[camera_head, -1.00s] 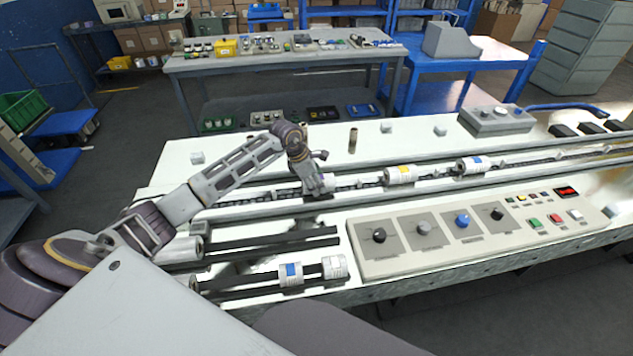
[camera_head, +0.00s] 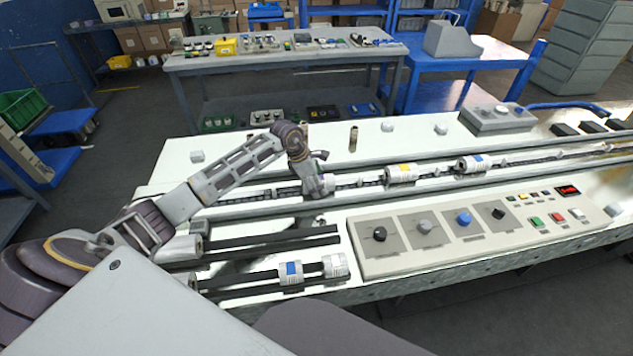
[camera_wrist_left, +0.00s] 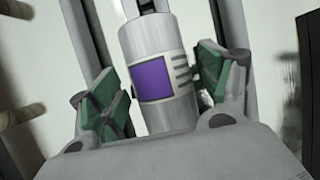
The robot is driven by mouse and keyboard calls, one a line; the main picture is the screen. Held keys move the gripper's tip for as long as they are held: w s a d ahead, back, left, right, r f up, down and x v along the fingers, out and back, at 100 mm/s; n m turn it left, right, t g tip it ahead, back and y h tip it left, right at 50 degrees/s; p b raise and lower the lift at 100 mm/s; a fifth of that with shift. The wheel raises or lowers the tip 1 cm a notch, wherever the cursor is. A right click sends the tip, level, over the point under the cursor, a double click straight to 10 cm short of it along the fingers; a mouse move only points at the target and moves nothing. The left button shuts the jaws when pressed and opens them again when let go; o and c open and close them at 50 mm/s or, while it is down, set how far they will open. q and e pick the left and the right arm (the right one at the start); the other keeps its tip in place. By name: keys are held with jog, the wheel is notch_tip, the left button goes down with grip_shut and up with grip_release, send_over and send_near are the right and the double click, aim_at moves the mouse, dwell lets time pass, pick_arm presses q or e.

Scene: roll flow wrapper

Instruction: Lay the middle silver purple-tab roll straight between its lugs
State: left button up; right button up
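The silver roll with a purple tab (camera_wrist_left: 155,80) lies along the chain lane in the left wrist view. In the head view its end (camera_head: 327,185) shows just right of my left gripper (camera_head: 318,187), which hides the rest. In the left wrist view the green finger pads of my left gripper (camera_wrist_left: 160,95) stand on either side of the roll. The right pad is close against it; a narrow gap shows at the left pad, so the fingers look open around it. Whether the roll lies straight between its lugs is unclear. My right gripper is out of view.
Another blue-tab roll (camera_head: 290,273) lies near the front beside a white roll (camera_head: 335,266). A control panel (camera_head: 450,236) with knobs stands front right.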

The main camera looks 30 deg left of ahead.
pick_arm(q)
jog(key=shift+f, duration=0.1)
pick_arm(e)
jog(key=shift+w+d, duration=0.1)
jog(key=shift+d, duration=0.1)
pick_arm(q)
jog(key=shift+a, duration=0.1)
jog(key=shift+v, duration=4.05)
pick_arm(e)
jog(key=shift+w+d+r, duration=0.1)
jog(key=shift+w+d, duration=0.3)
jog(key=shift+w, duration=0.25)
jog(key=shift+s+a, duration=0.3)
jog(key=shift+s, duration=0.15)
